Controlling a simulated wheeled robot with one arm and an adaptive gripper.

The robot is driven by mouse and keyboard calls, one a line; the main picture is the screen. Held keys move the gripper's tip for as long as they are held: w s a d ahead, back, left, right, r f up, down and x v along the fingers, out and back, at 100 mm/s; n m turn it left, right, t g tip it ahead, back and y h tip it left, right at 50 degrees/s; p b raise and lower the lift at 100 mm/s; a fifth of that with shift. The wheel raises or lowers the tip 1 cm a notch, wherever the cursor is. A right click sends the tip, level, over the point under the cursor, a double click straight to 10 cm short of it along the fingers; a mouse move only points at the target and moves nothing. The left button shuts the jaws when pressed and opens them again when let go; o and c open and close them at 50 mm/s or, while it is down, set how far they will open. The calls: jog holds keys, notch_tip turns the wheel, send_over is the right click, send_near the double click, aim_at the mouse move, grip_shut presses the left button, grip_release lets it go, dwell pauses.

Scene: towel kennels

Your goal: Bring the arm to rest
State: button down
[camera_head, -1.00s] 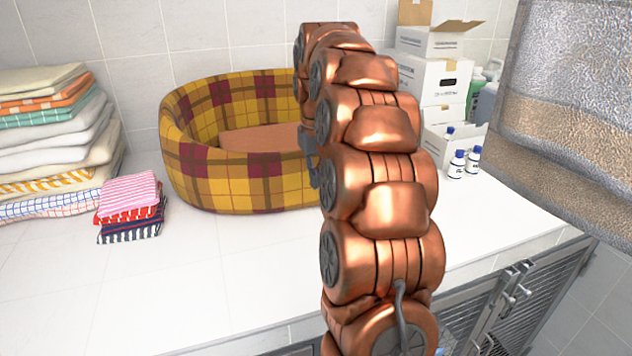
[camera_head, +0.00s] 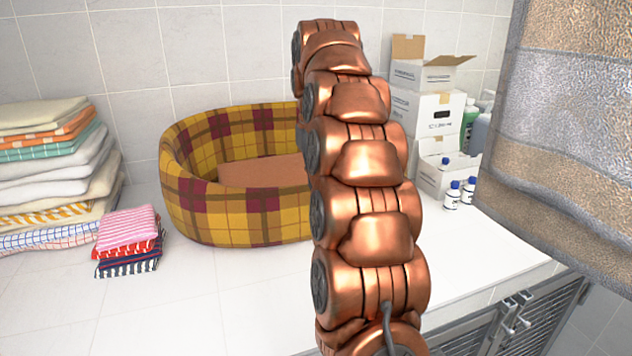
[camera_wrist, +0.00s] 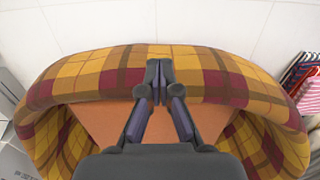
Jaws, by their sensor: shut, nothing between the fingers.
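My arm (camera_head: 362,200) rises through the middle of the head view, its copper links curving up in front of the counter; my gripper is hidden behind it there. In the wrist view my gripper (camera_wrist: 159,68) is shut and empty, its dark fingertips together. Behind the fingers is the yellow and maroon plaid pet bed (camera_wrist: 88,80), which also stands on the counter in the head view (camera_head: 225,212). I cannot tell how far the fingertips are from the bed.
Folded towels (camera_head: 50,172) are stacked at the left, with smaller striped cloths (camera_head: 128,240) beside them. White boxes (camera_head: 424,115) and bottles (camera_head: 452,195) stand at the back right. A hanging towel (camera_head: 570,130) fills the upper right. The front left counter (camera_head: 200,310) is clear.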

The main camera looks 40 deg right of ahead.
jog(key=shift+r, duration=0.2)
jog(key=s+a+f+n, duration=0.1)
jog(key=s+a+f, duration=0.2)
jog(key=s+a, duration=0.45)
jog(key=s+a+f+n, duration=0.2)
jog(key=s+a+f, duration=0.15)
jog(key=a, duration=0.65)
jog(key=s+a+f+g, duration=0.1)
jog(key=s+a+f, duration=0.3)
jog(key=s, duration=0.5)
jog(key=s+a+f, duration=0.4)
jog(key=s+f, duration=0.3)
jog(key=s, duration=0.3)
jog(key=shift+s+n+g, duration=0.15)
jog(key=shift+n+g, duration=0.15)
jog(key=shift+g, duration=0.1)
jog(key=shift+a, duration=0.1)
